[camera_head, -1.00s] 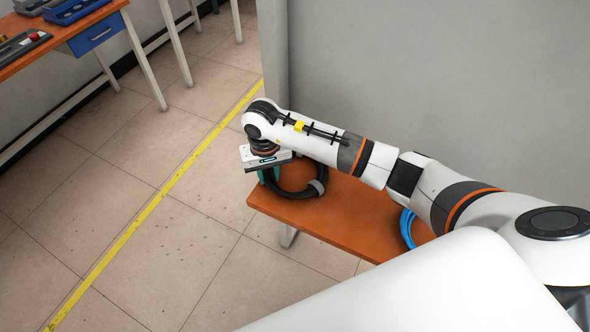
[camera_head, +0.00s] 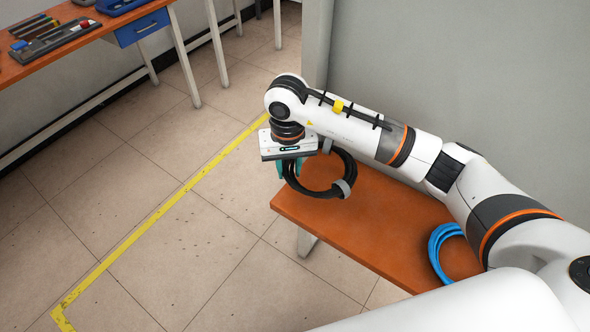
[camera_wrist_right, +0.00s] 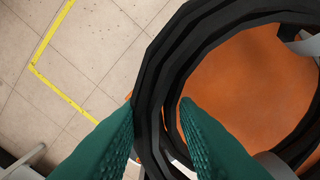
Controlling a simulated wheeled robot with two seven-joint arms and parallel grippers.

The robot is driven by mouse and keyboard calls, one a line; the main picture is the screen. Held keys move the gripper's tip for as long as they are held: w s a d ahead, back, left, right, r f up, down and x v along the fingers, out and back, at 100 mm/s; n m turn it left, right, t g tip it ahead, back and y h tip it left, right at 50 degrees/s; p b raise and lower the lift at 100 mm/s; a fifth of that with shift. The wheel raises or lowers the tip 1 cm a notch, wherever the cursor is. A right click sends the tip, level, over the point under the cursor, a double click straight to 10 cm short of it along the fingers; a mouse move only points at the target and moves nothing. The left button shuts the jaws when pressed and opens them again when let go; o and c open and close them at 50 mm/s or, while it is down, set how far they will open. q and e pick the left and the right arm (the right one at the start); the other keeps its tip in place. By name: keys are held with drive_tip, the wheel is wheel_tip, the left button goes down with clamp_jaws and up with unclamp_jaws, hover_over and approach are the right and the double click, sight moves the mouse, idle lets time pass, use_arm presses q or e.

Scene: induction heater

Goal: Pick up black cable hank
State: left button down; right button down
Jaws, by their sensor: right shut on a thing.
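The black cable hank (camera_head: 347,172) is a coiled ring with grey ties, seen in the head view at the left end of the orange bench. It appears raised off the bench top. My right gripper (camera_head: 288,172), with green fingers, is shut on the near left side of the ring. In the right wrist view the black cable hank (camera_wrist_right: 165,70) runs between the two green fingers of my right gripper (camera_wrist_right: 157,110). One finger is inside the ring and one is outside. My left gripper is not in view.
The orange bench (camera_head: 375,225) stands against a grey wall panel (camera_head: 450,80). A blue cable coil (camera_head: 435,250) lies at its right end, near my arm. A workbench (camera_head: 60,55) with tools stands at the upper left. The tiled floor with a yellow line (camera_head: 165,205) is clear.

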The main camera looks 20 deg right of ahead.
sight(341, 188)
drive_tip(key=s+a+b, duration=0.3)
drive_tip(key=s+a, duration=0.7)
drive_tip(key=a, duration=0.3)
drive_tip(key=shift+s+a+b, duration=0.3)
drive_tip(key=shift+a, duration=0.1)
drive_tip(key=d+r+n+p, duration=0.1)
drive_tip(key=d, duration=0.9)
drive_tip(key=s+d+r+p, duration=0.1)
drive_tip(key=d, duration=0.9)
drive_tip(key=shift+s+d+r+n, duration=0.25)
drive_tip(key=shift+s+r+n, duration=0.05)
drive_tip(key=shift+r+n, duration=0.1)
